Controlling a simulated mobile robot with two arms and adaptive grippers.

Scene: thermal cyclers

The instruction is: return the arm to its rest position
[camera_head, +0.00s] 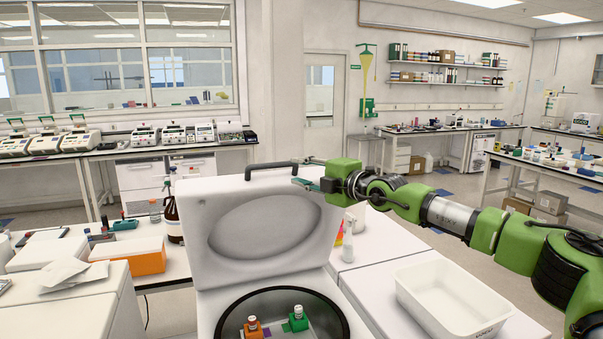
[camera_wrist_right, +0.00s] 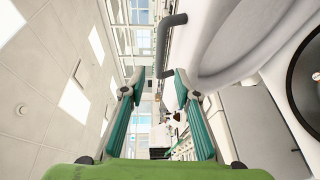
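My right arm (camera_head: 450,213) is green and reaches in from the right of the head view. Its gripper (camera_head: 301,172) is at the upper right edge of the raised white lid (camera_head: 265,222), close to the dark lid handle (camera_head: 268,164). In the wrist view the right gripper (camera_wrist_right: 156,84) has its two teal-padded fingers spread with nothing between them. The handle also shows there (camera_wrist_right: 168,40), beyond the fingertips; whether a finger touches it I cannot tell. My left gripper is not in view.
The lid stands open above a round dark chamber (camera_head: 235,322) holding an orange block (camera_head: 253,326) and a green block (camera_head: 295,318). An empty white tub (camera_head: 453,296) is at the right. An orange box (camera_head: 140,256) and a brown bottle (camera_head: 172,215) stand at the left.

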